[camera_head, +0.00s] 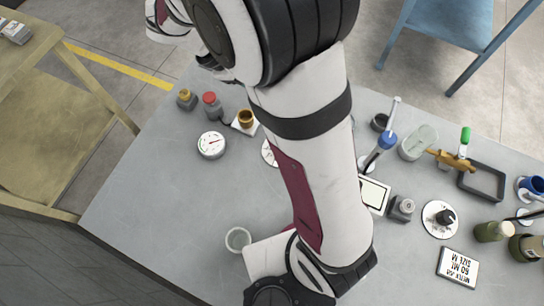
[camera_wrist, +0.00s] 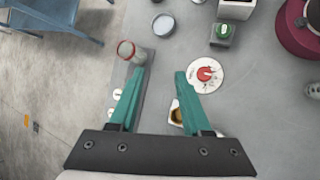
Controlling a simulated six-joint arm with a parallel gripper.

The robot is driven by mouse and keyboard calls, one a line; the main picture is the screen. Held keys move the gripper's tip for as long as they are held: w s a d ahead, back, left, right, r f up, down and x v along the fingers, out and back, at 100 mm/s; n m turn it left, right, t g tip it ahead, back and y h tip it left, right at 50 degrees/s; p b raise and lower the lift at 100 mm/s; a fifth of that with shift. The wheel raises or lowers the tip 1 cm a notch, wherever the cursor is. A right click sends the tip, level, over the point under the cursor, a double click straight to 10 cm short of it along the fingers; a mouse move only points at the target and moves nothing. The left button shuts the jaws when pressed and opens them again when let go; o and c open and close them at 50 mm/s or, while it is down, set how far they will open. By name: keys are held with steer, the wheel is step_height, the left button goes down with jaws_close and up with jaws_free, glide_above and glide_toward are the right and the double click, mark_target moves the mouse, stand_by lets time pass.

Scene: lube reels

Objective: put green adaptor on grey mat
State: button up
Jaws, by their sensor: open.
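My gripper (camera_wrist: 148,82) is in the wrist view, its teal fingers spread apart with nothing between them, above the table. I cannot tell for certain which thing is the green adaptor. A small grey block with a green top (camera_wrist: 222,33) stands at the upper right of the wrist view. In the head view, a pale green round piece (camera_head: 418,142) and an olive-green cylinder (camera_head: 490,232) lie on the right side. I cannot pick out the grey mat with certainty. My arm hides the middle of the table in the head view.
A red-rimmed jar (camera_wrist: 130,50) stands close to the left fingertip. A brass cup (camera_head: 246,118) stands on a white card. The front left of the grey table (camera_head: 160,230) is clear.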

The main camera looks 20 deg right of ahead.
steer(key=s+a+r+m+y, duration=0.1)
steer(key=s+a+m+y, duration=0.2)
steer(key=s+m, duration=0.4)
steer(key=s+a+r+m+y, duration=0.1)
steer(key=s+a+m+y, duration=0.2)
steer(key=s, duration=1)
steer(key=m+y, duration=0.3)
steer(key=m, duration=0.2)
steer(key=shift+s+a+r, duration=0.25)
steer(key=shift+s+r, duration=0.1)
steer(key=shift+s, duration=0.05)
